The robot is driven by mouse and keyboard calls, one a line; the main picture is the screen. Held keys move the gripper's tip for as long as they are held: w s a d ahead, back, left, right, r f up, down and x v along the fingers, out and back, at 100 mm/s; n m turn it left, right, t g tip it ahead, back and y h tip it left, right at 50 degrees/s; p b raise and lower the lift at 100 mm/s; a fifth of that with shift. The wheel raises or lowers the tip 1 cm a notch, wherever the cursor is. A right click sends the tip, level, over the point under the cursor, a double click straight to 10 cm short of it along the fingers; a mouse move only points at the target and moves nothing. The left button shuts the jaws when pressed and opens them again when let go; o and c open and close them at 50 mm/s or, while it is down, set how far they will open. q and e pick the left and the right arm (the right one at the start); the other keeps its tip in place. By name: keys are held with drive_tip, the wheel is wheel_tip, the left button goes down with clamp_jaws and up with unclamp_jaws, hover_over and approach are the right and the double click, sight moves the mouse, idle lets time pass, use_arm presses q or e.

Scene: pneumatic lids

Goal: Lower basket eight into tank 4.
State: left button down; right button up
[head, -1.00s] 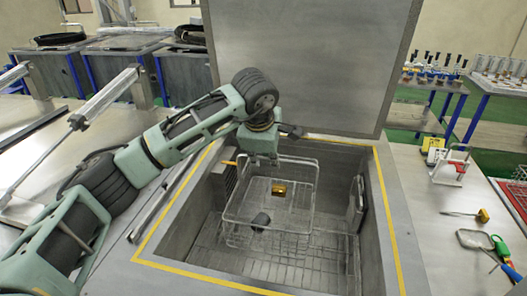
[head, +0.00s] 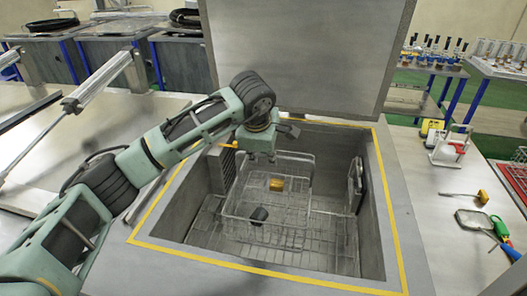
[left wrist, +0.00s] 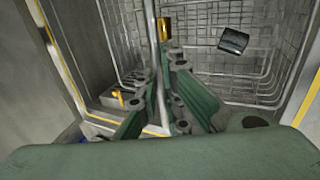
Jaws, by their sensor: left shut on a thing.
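My left gripper (head: 259,156) is shut on the rim or handle of a wire basket (head: 287,207). The grip point is partly hidden by the gripper. The basket hangs inside the open grey tank (head: 377,222), below the yellow-lined rim. A yellow block (head: 276,184) and a dark cylinder (head: 259,215) lie in the basket. In the left wrist view, the fingers (left wrist: 166,72) are closed at the basket's near wire. The yellow block (left wrist: 164,29) and the dark cylinder (left wrist: 234,41) show beyond them. No basket or tank number is readable. My right gripper is out of view.
The tank's lid (head: 305,55) stands open behind the opening. A pneumatic cylinder (head: 97,82) crosses the left bench. Hand tools and a magnifier (head: 474,219) lie on the right bench. A wire rack floor lies low in the tank.

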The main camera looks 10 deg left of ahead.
use_arm(q)
drive_tip(key=shift+f+b, duration=0.4)
drive_tip(key=shift+f, duration=0.4)
drive_tip(key=b, duration=0.2)
hover_over(264, 203)
drive_tip(key=shift+f, duration=2.5)
drive_tip(key=shift+s+f+b, duration=0.1)
drive_tip(key=shift+f+b, duration=2.15)
drive_tip(key=shift+f, duration=0.25)
drive_tip(key=shift+f+b, duration=1.35)
drive_tip(key=shift+f, duration=0.3)
drive_tip(key=shift+f+b, duration=0.95)
drive_tip(key=shift+f, duration=0.2)
drive_tip(key=shift+f+b, duration=0.55)
drive_tip(key=shift+f, duration=0.1)
drive_tip(key=c, duration=1.8)
unclamp_jaws()
drive_tip(key=shift+s, duration=0.15)
drive_tip(key=shift+c, duration=0.2)
